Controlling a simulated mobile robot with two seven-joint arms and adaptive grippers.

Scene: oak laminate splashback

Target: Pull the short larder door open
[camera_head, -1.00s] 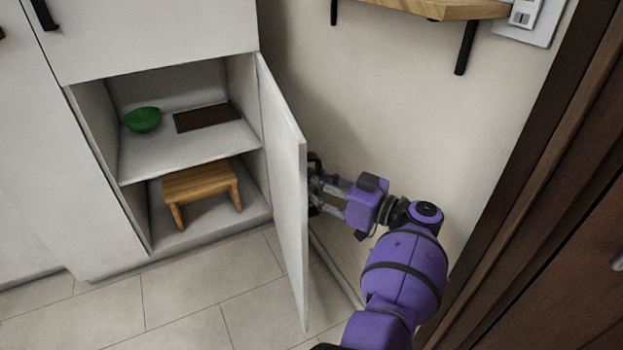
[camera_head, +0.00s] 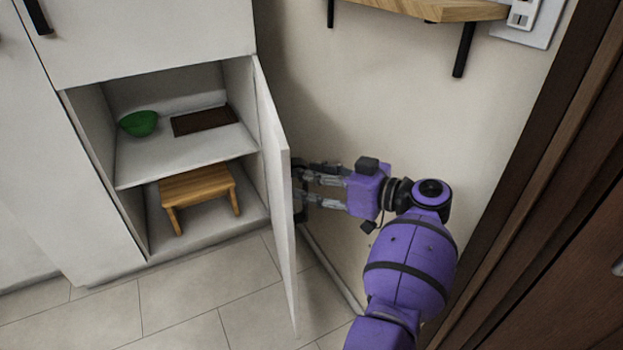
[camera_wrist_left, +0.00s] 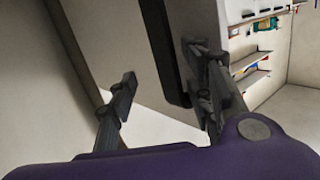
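The short white larder door (camera_head: 278,200) stands wide open, hinged on the right of the larder opening. Its inner face and free edge show in the head view. My left gripper (camera_head: 303,184) is on the door's outer side, close to its face. In the left wrist view, its two fingers (camera_wrist_left: 160,88) are spread apart. The black bar handle (camera_wrist_left: 166,50) shows between them, nearer the right finger; I cannot tell whether they touch. The door (camera_wrist_left: 112,45) also shows there. The handle is mostly hidden in the head view. My right gripper is not in view.
Inside the larder, a green bowl (camera_head: 139,123) and a dark brown board (camera_head: 203,121) lie on the shelf (camera_head: 150,171), with a wooden stool (camera_head: 197,188) below. A wall (camera_head: 400,110) stands behind my gripper. A wooden shelf (camera_head: 440,9) is above. Tiled floor (camera_head: 190,300) is clear in front.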

